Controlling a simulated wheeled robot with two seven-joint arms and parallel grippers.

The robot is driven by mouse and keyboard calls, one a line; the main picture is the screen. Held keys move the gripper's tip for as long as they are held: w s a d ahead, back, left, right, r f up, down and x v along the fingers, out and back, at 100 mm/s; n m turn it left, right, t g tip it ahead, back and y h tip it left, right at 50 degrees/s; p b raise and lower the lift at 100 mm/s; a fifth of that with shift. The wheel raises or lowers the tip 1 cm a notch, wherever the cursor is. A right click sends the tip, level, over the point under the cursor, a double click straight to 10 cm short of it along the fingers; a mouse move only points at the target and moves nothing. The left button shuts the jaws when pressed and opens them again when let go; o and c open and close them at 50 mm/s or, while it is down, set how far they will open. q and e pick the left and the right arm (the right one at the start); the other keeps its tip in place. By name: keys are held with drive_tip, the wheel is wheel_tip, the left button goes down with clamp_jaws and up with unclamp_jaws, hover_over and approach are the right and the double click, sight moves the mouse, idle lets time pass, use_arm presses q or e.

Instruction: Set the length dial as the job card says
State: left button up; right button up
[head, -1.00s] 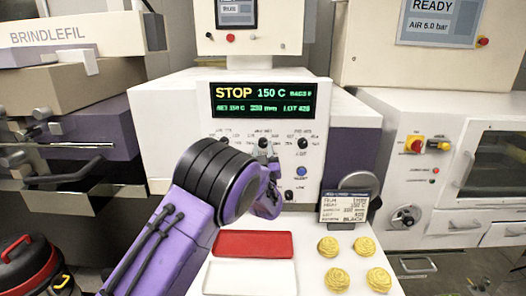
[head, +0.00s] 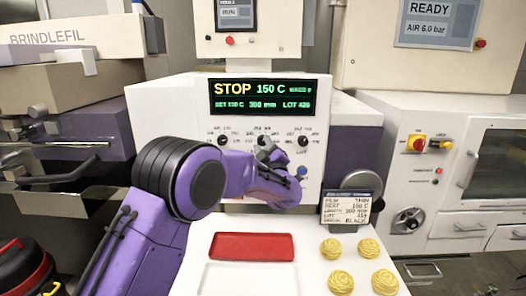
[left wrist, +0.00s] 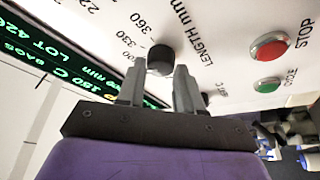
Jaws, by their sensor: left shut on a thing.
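The length dial (left wrist: 160,58) is a black knob on the white panel, beside the print "LENGTH mm" and a ring of numbers. In the left wrist view my left gripper (left wrist: 158,74) has one finger on each side of the knob and is shut on it. In the head view the dial (head: 263,141) is the middle of three knobs under the display, partly covered by my gripper. The display (head: 264,97) reads STOP, 150 C and 300 mm. The job card (head: 347,207) stands at the right; its length line appears to read 300 mm. My right gripper is not in view.
Two other black knobs, left (head: 223,141) and right (head: 303,141), flank the dial. In the wrist view a red stop button (left wrist: 270,46) and a green button (left wrist: 267,85) are nearby. A red tray (head: 252,247) and several yellow pieces (head: 340,282) lie below.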

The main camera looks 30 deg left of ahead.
use_arm(q)
drive_tip(key=shift+n, duration=0.3)
idle(0.4)
drive_tip(key=o, duration=1)
drive_tip(key=shift+w+d+f, duration=0.1)
drive_tip(key=shift+w, duration=0.05)
drive_tip(key=shift+o, duration=0.2)
drive_tip(key=shift+w+f, duration=0.1)
drive_tip(key=shift+w, duration=0.15)
drive_tip(key=shift+s+d, duration=0.1)
drive_tip(key=shift+s, duration=0.15)
drive_tip(key=b+v, duration=0.4)
drive_tip(key=v, duration=0.6)
drive_tip(key=shift+g+b, duration=0.3)
drive_tip(key=shift+d, duration=0.15)
